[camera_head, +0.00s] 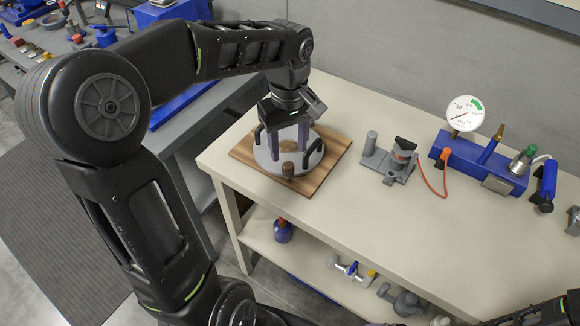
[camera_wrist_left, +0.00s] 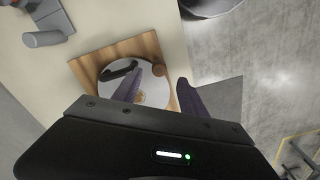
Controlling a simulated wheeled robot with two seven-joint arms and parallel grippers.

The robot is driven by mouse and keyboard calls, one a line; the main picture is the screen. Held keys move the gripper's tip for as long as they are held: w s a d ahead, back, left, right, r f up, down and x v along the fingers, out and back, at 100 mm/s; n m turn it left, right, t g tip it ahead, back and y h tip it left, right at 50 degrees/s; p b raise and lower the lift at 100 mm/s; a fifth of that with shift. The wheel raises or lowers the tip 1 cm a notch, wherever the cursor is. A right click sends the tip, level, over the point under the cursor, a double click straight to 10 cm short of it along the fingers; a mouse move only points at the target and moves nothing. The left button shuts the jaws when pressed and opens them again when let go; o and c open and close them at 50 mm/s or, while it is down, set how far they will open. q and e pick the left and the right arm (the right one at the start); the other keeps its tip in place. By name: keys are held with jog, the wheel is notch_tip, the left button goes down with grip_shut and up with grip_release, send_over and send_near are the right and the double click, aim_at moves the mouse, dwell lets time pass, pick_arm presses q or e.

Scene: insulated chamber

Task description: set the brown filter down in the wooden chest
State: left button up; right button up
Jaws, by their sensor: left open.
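A flat wooden square (camera_head: 328,152) lies on the cream table, with a round metallic disc (camera_head: 262,156) on it. I see no raised chest walls. Black handles stand at the disc's edge, and a small brown cylinder (camera_head: 288,170) stands at its front. I cannot tell whether this cylinder is the brown filter. My left gripper (camera_head: 290,152) points down over the disc, its purple fingers open and apart. In the left wrist view the fingers (camera_wrist_left: 157,85) frame the disc (camera_wrist_left: 157,86), which shows a small brownish patch in its middle. Nothing is visibly held.
A grey fixture (camera_head: 388,163) with a red cable stands right of the wooden square. A blue gauge device (camera_head: 478,162) stands farther right. The table between the wood and the front edge is clear. The lower shelf holds a blue bottle (camera_head: 282,231) and fittings. Part of my right arm shows bottom right.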

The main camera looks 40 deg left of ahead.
aim_at(289, 166)
pick_arm(q)
jog(key=shift+f, duration=1.25)
jog(key=shift+f, duration=0.1)
notch_tip(289, 166, down, 5)
jog(key=shift+f+p, duration=0.1)
jog(key=shift+p, duration=0.65)
jog(key=shift+c, duration=0.3)
grip_shut()
